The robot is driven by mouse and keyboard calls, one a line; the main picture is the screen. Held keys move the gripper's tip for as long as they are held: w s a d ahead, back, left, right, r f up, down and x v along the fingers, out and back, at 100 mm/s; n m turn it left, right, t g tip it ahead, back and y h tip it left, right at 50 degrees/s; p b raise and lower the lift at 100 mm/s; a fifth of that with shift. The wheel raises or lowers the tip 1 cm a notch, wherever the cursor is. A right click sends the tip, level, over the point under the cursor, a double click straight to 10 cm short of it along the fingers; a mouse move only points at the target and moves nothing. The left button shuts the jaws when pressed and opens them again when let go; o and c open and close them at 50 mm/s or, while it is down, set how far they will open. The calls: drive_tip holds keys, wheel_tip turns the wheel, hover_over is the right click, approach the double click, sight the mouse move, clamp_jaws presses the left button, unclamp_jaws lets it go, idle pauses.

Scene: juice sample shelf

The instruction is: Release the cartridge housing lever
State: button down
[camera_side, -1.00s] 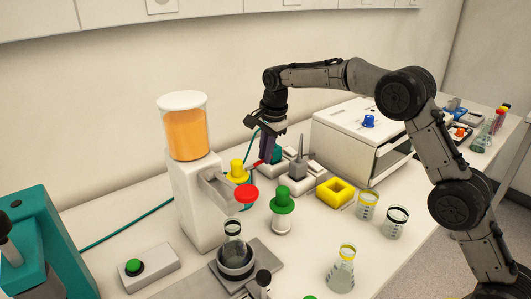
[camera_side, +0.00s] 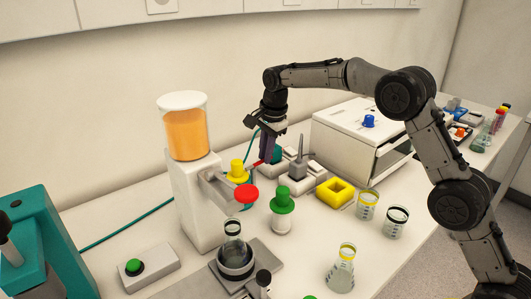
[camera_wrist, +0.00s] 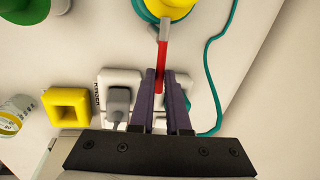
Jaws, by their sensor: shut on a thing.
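The red lever (camera_wrist: 162,62) sticks out from the cartridge housing, which has a yellow top (camera_wrist: 172,8) and a teal base (camera_wrist: 143,10) in the wrist view. My gripper (camera_wrist: 161,76) is shut on the lever, with one dark purple finger on each side of it. In the side view, my gripper (camera_side: 267,158) points down at the lever (camera_side: 258,163), just right of the yellow top (camera_side: 237,168). The fingers partly hide the lever's end there.
A grey device on a white base (camera_side: 301,168) stands close right of my gripper. The juice dispenser (camera_side: 189,200), a green-topped container (camera_side: 283,204), a yellow square block (camera_side: 335,192) and a white oven-like box (camera_side: 345,140) stand around. A teal cable (camera_wrist: 212,85) runs beside my fingers.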

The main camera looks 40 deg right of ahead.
idle(0.3)
drive_tip(key=shift+s+a+r+m+g+h, duration=0.1)
drive_tip(key=shift+s+a+m+h, duration=0.35)
drive_tip(key=shift+m, duration=1.2)
drive_tip(key=shift+s+a+f+m+g+h, duration=0.15)
drive_tip(key=shift+s+m, duration=0.45)
drive_tip(key=shift+m, duration=1.1)
drive_tip(key=shift+s+a+r+m+g+h, duration=0.15)
drive_tip(key=shift+s+a+m+h, duration=0.3)
drive_tip(key=shift+m, duration=1.2)
drive_tip(key=shift+s+d, duration=0.1)
drive_tip(key=shift+d, duration=0.05)
drive_tip(key=c, duration=0.9)
unclamp_jaws()
